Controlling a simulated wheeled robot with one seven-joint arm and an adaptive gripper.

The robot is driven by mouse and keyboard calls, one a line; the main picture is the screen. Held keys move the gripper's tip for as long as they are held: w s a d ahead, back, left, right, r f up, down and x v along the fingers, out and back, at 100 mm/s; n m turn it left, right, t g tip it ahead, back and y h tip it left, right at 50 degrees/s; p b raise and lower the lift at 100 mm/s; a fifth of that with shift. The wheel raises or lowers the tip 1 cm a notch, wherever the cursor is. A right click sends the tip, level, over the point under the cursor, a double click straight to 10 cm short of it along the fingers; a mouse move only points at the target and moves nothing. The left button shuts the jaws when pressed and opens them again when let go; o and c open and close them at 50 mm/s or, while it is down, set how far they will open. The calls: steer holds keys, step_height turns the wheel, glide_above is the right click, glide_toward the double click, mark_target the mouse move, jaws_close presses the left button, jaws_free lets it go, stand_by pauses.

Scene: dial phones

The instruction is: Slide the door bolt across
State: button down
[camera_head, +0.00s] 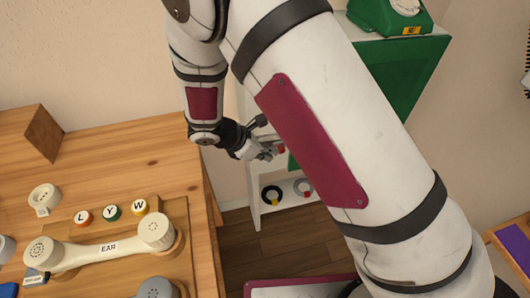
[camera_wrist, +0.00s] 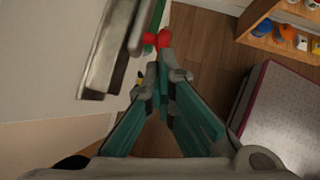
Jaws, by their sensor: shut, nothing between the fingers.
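The bolt's red knob (camera_wrist: 163,38) shows at the top of the wrist view, beside a grey metal piece (camera_wrist: 104,48) on a white panel. In the head view a small red spot (camera_head: 281,149), likely the same knob, lies at my fingertips. My gripper (camera_wrist: 165,62) is shut and empty, its tips right beside the red knob. I cannot tell whether they touch it. In the head view my gripper (camera_head: 268,152) is at the white cabinet (camera_head: 255,190), partly behind my arm. The rest of the bolt is hidden.
A wooden table (camera_head: 130,160) with a cream handset (camera_head: 105,246) and lettered buttons stands at the left. Black and white rings (camera_head: 271,194) lie low in the cabinet. Wooden floor (camera_head: 250,240) is open between.

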steer(key=shift+w+d, duration=0.2)
steer(key=shift+d, duration=0.4)
steer(key=shift+r, duration=0.1)
steer(key=v, duration=1.2)
steer(key=shift+s+a, duration=0.15)
steer(key=shift+a, duration=0.45)
steer(key=s+d+r+m+g+y+p, duration=0.1)
steer(key=s+d+r+m+p, duration=0.15)
steer(key=d+r+m, duration=0.35)
steer(key=s+d+r+m+y+p, duration=0.1)
steer(key=s+d+r+m, duration=0.15)
steer(key=d+r, duration=0.35)
steer(key=s+d+r+m+g+y+p, duration=0.1)
steer(key=s+d+r+m, duration=0.25)
steer(key=r, duration=0.45)
steer(key=s+d+r+m+t+y+p, duration=0.1)
steer(key=s+d+r+m+y+p, duration=0.1)
steer(key=s+r+m, duration=0.3)
steer(key=s+d+r+m+t+y+p, duration=0.1)
steer(key=s+d+r+m, duration=0.4)
steer(key=s, duration=0.7)
steer(key=shift+s+r+m+t+y+p, duration=0.25)
steer(key=shift+m+y+p, duration=0.3)
steer(key=shift+p, duration=0.7)
